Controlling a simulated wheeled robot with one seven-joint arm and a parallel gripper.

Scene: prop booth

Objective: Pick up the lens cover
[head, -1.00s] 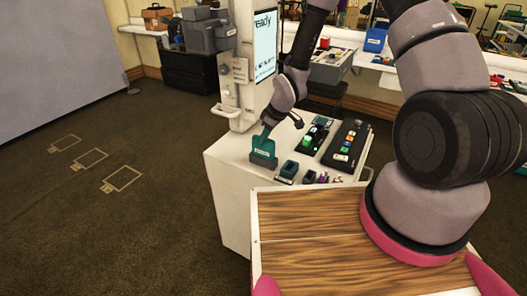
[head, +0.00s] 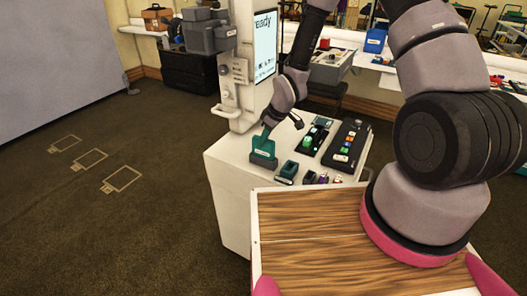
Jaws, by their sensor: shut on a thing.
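My gripper (head: 267,134) is at the left front of the white cart top, low over a teal piece with a pale label (head: 263,154). Its fingertips are small and partly lost against the teal piece. It is shut on this teal piece, which stands upright at the cart's left edge. No label is readable, so I cannot tell for sure that this is the lens cover. I cannot see a gap between the piece and the cart top.
The white cart (head: 228,190) also carries a small dark teal block (head: 288,170), a black tray with a green item (head: 308,141) and a long black button panel (head: 347,146). A white post with a screen (head: 265,45) stands behind. Open carpet (head: 150,220) lies to the left.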

